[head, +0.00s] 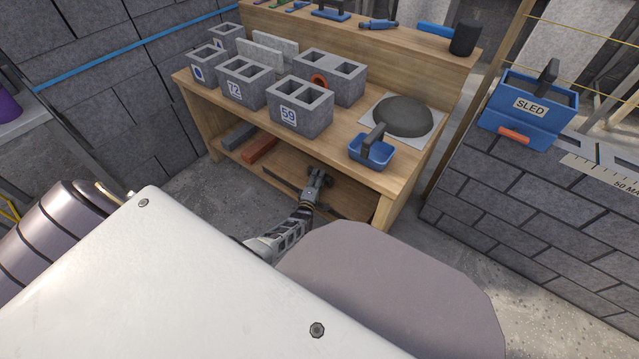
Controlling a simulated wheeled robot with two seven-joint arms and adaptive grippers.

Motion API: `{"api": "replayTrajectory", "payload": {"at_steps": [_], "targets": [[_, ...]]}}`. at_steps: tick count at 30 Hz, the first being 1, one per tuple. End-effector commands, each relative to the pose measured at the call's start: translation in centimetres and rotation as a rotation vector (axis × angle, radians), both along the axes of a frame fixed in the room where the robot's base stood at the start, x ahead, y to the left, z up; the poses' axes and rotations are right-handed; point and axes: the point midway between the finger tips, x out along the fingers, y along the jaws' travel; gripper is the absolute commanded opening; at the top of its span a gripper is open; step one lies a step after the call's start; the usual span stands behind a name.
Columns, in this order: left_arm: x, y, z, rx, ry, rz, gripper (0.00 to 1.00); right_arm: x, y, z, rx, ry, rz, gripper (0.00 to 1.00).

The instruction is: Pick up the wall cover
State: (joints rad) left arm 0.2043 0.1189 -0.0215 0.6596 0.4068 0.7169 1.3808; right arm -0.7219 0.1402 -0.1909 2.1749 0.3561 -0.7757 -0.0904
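I cannot tell for sure which thing is the wall cover. Two thin light-grey slabs (268,52) stand on edge among the concrete blocks at the back left of the wooden workbench (345,128). My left gripper (320,174) is low in front of the bench, by its open lower shelf and below the front edge of the top. It is apart from the slabs, and I see nothing held in it. It is too small to tell whether its fingers are open. My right gripper is not in view.
Hollow blocks, one marked 59 (300,118), fill the bench's left side. A blue tub (371,154) and a grey mound on a board (438,128) are at its right. A blue SLED box (524,122) sits on the right block wall (520,190). Floor shows left of the bench.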

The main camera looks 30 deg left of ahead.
Motion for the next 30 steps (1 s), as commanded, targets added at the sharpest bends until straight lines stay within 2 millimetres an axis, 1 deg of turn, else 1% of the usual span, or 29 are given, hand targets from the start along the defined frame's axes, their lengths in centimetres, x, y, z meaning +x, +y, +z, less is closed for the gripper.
{"api": "replayTrajectory", "payload": {"at_steps": [9,11,16,17,29,30], "targets": [[-0.01,0.00,0.02,0.000,0.000,0.000,0.30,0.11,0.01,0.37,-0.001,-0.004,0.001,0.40],[-0.01,0.00,0.02,0.000,0.000,0.000,0.24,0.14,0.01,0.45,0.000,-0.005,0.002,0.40],[-0.02,-0.01,0.02,0.000,0.000,0.000,0.02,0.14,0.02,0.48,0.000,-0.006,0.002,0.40],[-0.02,-0.01,0.02,0.000,0.000,0.000,0.00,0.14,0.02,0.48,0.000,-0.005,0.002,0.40],[-0.02,-0.03,0.00,0.000,0.000,0.000,0.00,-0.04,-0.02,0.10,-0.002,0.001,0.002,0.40],[0.13,0.01,0.27,0.002,-0.006,0.000,0.00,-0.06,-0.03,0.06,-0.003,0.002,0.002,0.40]]}}
